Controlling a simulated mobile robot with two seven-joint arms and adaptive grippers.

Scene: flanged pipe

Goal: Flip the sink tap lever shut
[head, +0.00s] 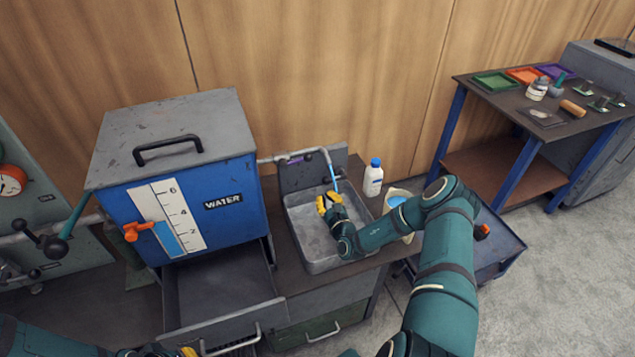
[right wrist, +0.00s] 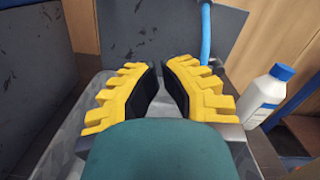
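The grey sink basin (head: 296,226) is set in the counter below a thin grey tap pipe (head: 292,157). A blue stream (head: 334,180) hangs from the spout; it also shows in the right wrist view (right wrist: 206,35). My right gripper (head: 328,202) is over the basin, in front of and below the pipe. In the right wrist view its yellow fingers (right wrist: 160,75) are nearly together, with nothing seen between them. My left gripper (head: 186,352) is only partly in view at the bottom edge.
A blue water tank (head: 225,225) stands left of the sink above an open drawer (head: 215,285). A table (head: 505,95) with trays stands farther right.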

